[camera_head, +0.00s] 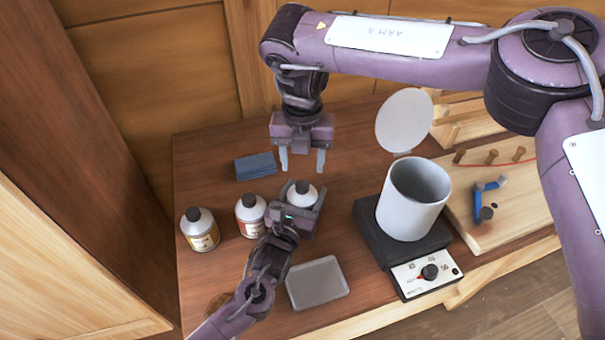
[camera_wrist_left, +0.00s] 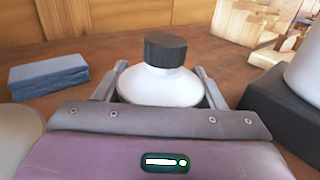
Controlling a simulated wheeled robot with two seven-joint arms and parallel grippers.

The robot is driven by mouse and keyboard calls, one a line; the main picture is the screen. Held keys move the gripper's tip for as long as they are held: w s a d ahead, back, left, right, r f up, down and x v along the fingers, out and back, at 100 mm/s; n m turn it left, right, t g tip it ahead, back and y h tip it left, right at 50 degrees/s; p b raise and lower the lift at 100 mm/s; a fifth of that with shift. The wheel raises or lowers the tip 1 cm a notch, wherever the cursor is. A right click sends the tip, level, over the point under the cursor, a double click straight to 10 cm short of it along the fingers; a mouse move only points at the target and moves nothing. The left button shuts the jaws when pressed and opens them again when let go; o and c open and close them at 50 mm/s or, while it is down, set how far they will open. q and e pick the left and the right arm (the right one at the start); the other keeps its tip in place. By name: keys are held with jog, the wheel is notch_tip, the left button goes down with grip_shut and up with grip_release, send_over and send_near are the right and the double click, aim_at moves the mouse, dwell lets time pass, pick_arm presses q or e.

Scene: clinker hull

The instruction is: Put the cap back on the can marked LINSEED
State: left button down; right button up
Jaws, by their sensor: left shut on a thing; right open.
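Three white cans with dark caps stand on the wooden bench: a left can (camera_head: 201,238) with a yellowish label, a middle can (camera_head: 248,215) with a reddish label, and a right can (camera_head: 301,199) with its label hidden. I cannot read LINSEED on any. My left gripper (camera_head: 302,193) is shut around the right can, one finger on each side. In the left wrist view its white shoulder (camera_wrist_left: 160,88) shows between the fingers, with a black cap (camera_wrist_left: 165,49) on top. My right gripper (camera_head: 302,160) is open and empty, behind and above that can.
A blue-grey folded cloth or block (camera_head: 255,166) lies behind the cans. A grey tray (camera_head: 318,283) lies in front. A white pot (camera_head: 412,200) on a dark heater (camera_head: 372,232) and a round white disc (camera_head: 404,121) stand right. Bare bench lies between gripper and heater.

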notch_tip(320, 180, up, 6)
jog(key=shift+f, duration=0.2)
pick_arm(q)
jog(key=shift+c, duration=1.2)
grip_release()
jog(key=shift+r, duration=0.1)
notch_tip(320, 180, up, 20)
jog(key=b, duration=0.1)
pick_arm(e)
jog(key=shift+f, duration=0.8)
jog(key=shift+r, duration=0.15)
